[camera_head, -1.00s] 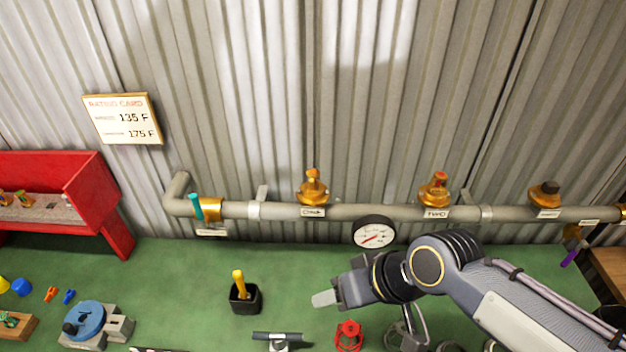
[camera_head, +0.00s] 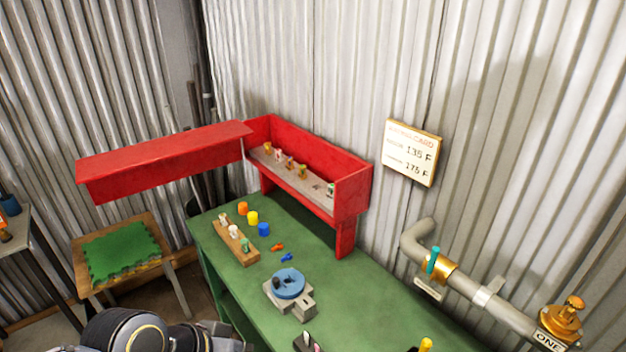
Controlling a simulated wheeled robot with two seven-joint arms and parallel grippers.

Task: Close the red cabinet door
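The red cabinet (camera_head: 352,196) stands on legs at the back of the green bench, against the corrugated wall. Its front is open and small brass-coloured pieces show in a row on its grey shelf. The red door (camera_head: 165,158) stands wide open, swung out to the left from the cabinet's left end and reaching beyond the bench. My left arm (camera_head: 150,335) shows at the bottom left edge, well below the door and apart from it. Its fingertips cannot be made out. My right gripper is out of the picture.
On the green bench (camera_head: 345,290) are a wooden block with fittings (camera_head: 236,243), coloured caps (camera_head: 252,217) and a blue round fixture (camera_head: 289,284). A stool with a green top (camera_head: 122,250) stands below the door. A pipe (camera_head: 490,300) runs along the wall at right.

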